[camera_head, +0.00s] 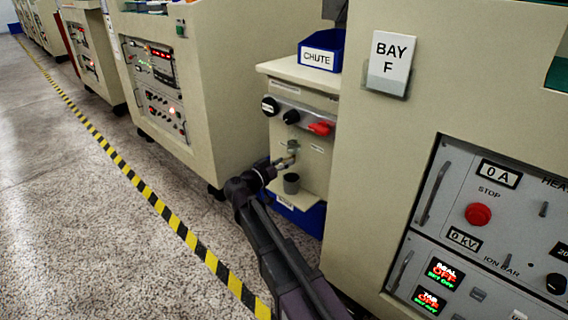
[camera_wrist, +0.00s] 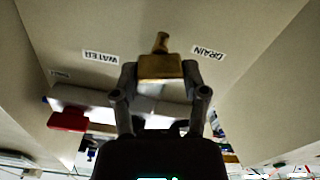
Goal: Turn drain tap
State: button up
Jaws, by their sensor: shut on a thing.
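The drain tap (camera_wrist: 160,66) is a brass-coloured block with a short stem, between my fingertips in the wrist view. A DRAIN label (camera_wrist: 208,52) sits to its right and a WATER label (camera_wrist: 101,57) to its left, both tipped over in this view. My gripper (camera_wrist: 160,76) is shut on the tap, one finger on each side. In the head view my gripper (camera_head: 284,163) reaches the front of the cream cabinet (camera_head: 318,172), at the small metal fitting (camera_head: 292,147). The tap's exact angle is too small to tell there.
A dark cup (camera_head: 291,183) is just below my gripper. Black knobs (camera_head: 291,117) and a red handle (camera_head: 320,128) are above it. A blue CHUTE bin (camera_head: 321,52) stands on top. Large machines flank the cabinet; the floor left of the striped line (camera_head: 150,202) is free.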

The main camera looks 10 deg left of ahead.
jog(key=n, duration=0.6)
jog(key=shift+w+n, duration=0.1)
jog(key=shift+n, duration=0.2)
dwell(0.4)
jog(key=o, duration=1.2)
jog(key=shift+f, duration=0.1)
jog(key=shift+c, duration=0.2)
jog(key=v, duration=1.2)
